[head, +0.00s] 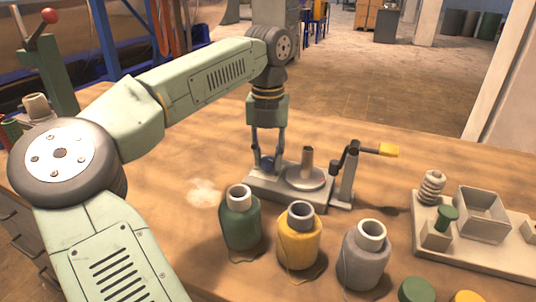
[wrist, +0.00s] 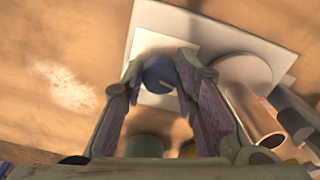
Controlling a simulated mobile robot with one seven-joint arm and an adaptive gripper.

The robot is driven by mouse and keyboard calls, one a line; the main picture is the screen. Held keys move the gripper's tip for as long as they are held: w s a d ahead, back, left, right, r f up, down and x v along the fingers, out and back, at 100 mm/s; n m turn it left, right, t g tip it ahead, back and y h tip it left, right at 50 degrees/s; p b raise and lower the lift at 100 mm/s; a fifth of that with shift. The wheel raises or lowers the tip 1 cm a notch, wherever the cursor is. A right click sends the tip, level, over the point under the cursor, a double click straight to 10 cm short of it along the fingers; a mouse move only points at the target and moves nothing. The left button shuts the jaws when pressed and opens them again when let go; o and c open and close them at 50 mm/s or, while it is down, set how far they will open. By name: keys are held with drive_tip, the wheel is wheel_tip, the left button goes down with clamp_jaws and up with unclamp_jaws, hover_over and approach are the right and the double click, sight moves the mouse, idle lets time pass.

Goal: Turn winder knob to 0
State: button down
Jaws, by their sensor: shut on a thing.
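The winder (head: 327,193) is a grey base plate on the wooden table with a round disc, an upright spindle and a crank with a yellow handle. The blue winder knob (head: 267,162) sits at the left end of that base. In the wrist view the knob (wrist: 159,72) is a round blue cap on a pale square plate, with a thin light line on it. My gripper (head: 268,165) points down from above, shut on the knob, one finger on each side. In the wrist view my gripper (wrist: 160,80) partly covers the knob's sides. No 0 mark can be read.
A green bottle (head: 240,222), a yellow bottle (head: 299,240) and a grey bottle (head: 364,258) stand in front of the winder. A pale tray (head: 480,258) with a ribbed part and a square box is at right. Bare table lies behind the winder.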

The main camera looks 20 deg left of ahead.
sight(268, 158)
drive_tip(key=c, duration=1.3)
unclamp_jaws()
wheel_tip(268, 158, up, 12)
drive_tip(key=shift+r, duration=0.1)
drive_tip(key=shift+s, duration=0.1)
